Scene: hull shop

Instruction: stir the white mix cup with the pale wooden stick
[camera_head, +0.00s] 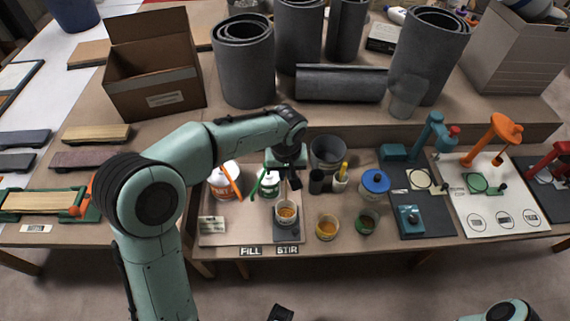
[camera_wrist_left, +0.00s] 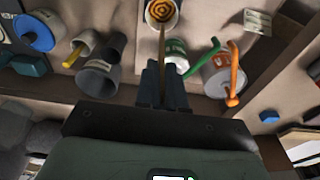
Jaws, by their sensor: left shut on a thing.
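The white mix cup (camera_head: 287,213) stands on a dark pad by the STIR label, with amber contents. In the left wrist view, the cup (camera_wrist_left: 163,12) is at the top edge, with darker swirls in the amber. My left gripper (camera_head: 284,180) is just behind and above the cup, pointing down. It is shut on the pale wooden stick (camera_wrist_left: 162,48), which runs from the fingers (camera_wrist_left: 161,85) to the cup; its lower end appears to be inside the mix. The fingers hide its upper part. A dark part at the head view's bottom edge may be my right gripper (camera_head: 281,313).
Close by are a tub with an orange handle (camera_head: 224,182), a green-labelled tin (camera_head: 268,184), a dark cup (camera_head: 317,182) and a grey pot (camera_head: 327,152). An amber cup (camera_head: 327,227) and a green cup (camera_head: 367,222) stand right of the pad, near the bench's front edge.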

